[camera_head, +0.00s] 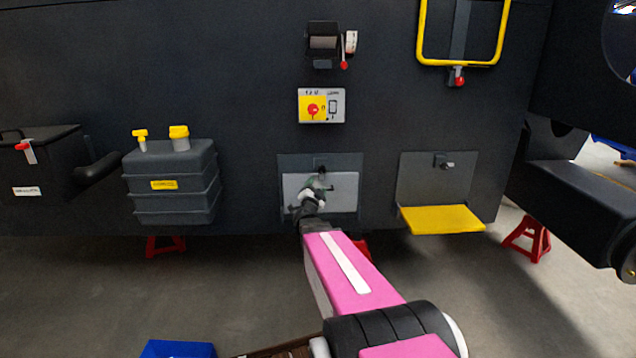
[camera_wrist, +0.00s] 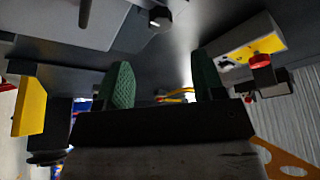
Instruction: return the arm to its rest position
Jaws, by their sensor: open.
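My arm, with its pink link, reaches forward from the bottom right of the head view to the dark chassis wall. My gripper (camera_head: 318,184) is small there, in front of a light grey panel (camera_head: 345,190) low on the wall. In the wrist view my gripper (camera_wrist: 158,88) shows two green textured fingers standing wide apart with nothing between them. Whether the fingers touch the panel cannot be told.
A yellow switch box (camera_head: 313,107) with a red knob is above the panel. A yellow step (camera_head: 442,219) juts out at right, a grey tank (camera_head: 170,182) at left. Red stands (camera_head: 528,240) are under the chassis. A blue bin (camera_head: 178,349) is at the bottom.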

